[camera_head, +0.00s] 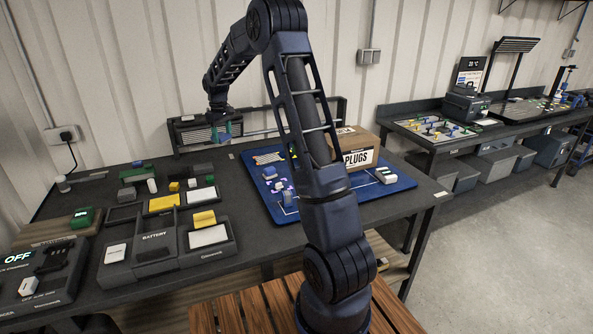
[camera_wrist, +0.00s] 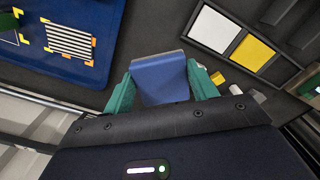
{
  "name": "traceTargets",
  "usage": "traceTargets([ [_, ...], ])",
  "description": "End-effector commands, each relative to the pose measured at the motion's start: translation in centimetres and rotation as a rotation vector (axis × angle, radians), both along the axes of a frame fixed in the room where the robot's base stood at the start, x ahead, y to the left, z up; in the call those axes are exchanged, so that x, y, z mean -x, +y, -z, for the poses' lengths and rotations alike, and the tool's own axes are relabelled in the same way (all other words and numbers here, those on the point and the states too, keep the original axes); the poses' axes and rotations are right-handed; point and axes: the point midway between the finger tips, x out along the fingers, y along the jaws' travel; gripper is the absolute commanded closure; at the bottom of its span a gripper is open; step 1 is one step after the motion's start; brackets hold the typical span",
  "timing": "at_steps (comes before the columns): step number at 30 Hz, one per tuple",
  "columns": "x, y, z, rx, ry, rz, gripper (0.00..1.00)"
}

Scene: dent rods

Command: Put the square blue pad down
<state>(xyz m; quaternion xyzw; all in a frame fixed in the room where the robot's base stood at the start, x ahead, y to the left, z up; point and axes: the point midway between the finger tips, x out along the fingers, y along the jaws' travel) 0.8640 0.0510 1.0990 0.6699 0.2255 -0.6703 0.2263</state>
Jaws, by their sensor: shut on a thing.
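My gripper (camera_head: 222,128) is raised over the back of the dark workbench, at the end of my arm. In the wrist view its two green fingers (camera_wrist: 160,92) are shut on the square blue pad (camera_wrist: 160,78). The pad is smooth and blue, held between the fingertips, and its lower part is hidden by the gripper body. In the head view the pad is too small to make out clearly. The pad appears held above the bench, apart from the surface.
A blue mat (camera_head: 400,184) with several small parts lies on the bench, partly hidden by my arm. A cardboard PLUGS box (camera_head: 359,158) stands at its back right. Dark trays with white and yellow pads (camera_head: 163,203) and several small blocks fill the left. Bare bench shows between.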

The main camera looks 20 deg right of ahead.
Motion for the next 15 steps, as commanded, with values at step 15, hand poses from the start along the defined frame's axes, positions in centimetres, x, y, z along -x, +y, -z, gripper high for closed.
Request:
traceTargets([
  [15, 0.7, -21.9, -0.7, 0.000, -0.001, 0.434, 0.65],
])
